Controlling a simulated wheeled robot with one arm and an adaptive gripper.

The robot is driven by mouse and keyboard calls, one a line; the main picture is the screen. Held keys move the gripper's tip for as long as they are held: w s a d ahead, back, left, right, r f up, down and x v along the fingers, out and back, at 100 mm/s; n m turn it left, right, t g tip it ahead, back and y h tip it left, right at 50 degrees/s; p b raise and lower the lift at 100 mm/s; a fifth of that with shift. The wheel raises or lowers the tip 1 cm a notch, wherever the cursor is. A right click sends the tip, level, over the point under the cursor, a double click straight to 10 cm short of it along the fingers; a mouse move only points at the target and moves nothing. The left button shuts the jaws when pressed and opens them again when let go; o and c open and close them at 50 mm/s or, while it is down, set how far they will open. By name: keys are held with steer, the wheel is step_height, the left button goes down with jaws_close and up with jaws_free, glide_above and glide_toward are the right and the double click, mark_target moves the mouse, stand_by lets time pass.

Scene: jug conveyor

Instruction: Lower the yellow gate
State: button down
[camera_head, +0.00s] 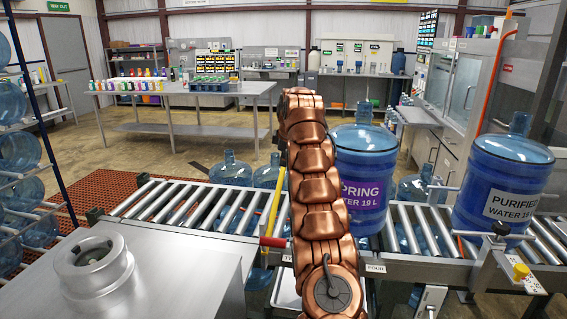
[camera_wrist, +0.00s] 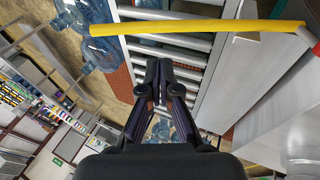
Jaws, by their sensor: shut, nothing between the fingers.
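The yellow gate (camera_head: 274,207) is a slim bar at the conveyor, just left of my copper arm in the head view. A red piece (camera_head: 272,242) is near its lower end. In the wrist view the yellow bar (camera_wrist: 195,28) runs across the top of the picture, over the rollers, with a red end at the right. I cannot tell its exact height above the rollers. My gripper (camera_wrist: 158,68) is shut and empty, apart from the bar and below it in the wrist picture. In the head view my arm hides the gripper.
The roller conveyor (camera_head: 170,203) runs left to right. A blue spring-water jug (camera_head: 362,170) stands on it right of my arm, and a purified-water jug (camera_head: 499,185) farther right. A steel counter with a round fixture (camera_head: 92,268) is at front left. Shelved jugs stand far left.

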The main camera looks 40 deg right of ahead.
steer(key=p+x, duration=0.3)
steer(key=x, duration=0.9)
steer(key=shift+p, duration=0.35)
steer(key=shift+w+f, duration=0.1)
steer(key=shift+f, duration=0.1)
steer(key=s+x, duration=0.1)
steer(key=x, duration=0.6)
steer(key=shift+d+f, duration=0.2)
steer(key=shift+d, duration=0.15)
steer(key=shift+s, duration=0.15)
glide_toward(279, 185)
steer(key=shift+d+f, duration=0.35)
steer(key=shift+f, duration=0.25)
steer(key=shift+d+f, duration=0.4)
steer(key=shift+f, duration=0.25)
